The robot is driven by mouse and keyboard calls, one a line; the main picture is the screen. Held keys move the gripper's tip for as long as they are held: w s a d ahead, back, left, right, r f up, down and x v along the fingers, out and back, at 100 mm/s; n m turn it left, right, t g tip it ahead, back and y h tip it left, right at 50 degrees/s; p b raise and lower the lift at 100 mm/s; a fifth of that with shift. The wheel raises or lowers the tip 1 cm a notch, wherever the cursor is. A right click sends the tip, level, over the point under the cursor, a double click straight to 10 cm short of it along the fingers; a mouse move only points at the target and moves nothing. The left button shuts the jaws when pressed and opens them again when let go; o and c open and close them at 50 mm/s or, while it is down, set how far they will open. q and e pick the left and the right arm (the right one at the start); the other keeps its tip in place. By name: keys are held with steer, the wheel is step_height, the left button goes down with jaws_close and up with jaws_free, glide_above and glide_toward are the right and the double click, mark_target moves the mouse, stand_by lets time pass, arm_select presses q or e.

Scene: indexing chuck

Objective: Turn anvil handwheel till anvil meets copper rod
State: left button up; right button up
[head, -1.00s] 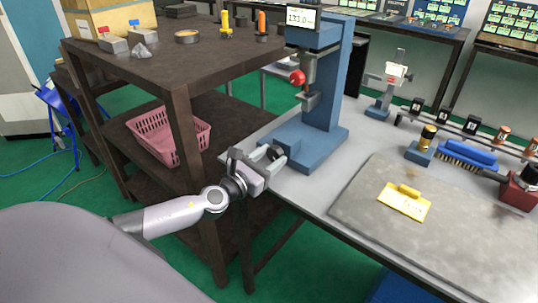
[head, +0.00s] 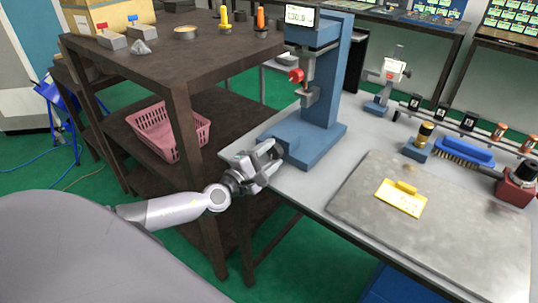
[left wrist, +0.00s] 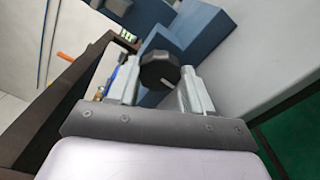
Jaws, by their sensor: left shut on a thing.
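The blue bench device (head: 322,112) stands upright on the grey table's left part, with a small display (head: 301,16) on top. A red knob (head: 296,76) sits on its metal jaw column, and the grey anvil part (head: 310,98) is below it. I cannot make out the copper rod between them. My left gripper (head: 272,154) is at the left side of the blue base. In the left wrist view the black faceted handwheel (left wrist: 159,70) sits between the two fingers, which are shut on it. In the head view the fingers mostly hide it. My right gripper is not in view.
A grey plate (head: 440,240) with a yellow tag (head: 402,197) lies on the right. A blue brush (head: 464,151) and a small gauge stand (head: 387,85) are farther back.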

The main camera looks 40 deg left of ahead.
arm_select(q)
steer(key=m, duration=0.5)
steer(key=shift+m, duration=0.3)
steer(key=m, duration=0.5)
steer(key=shift+f, duration=0.1)
steer(key=shift+m, duration=0.3)
steer(key=o, duration=1)
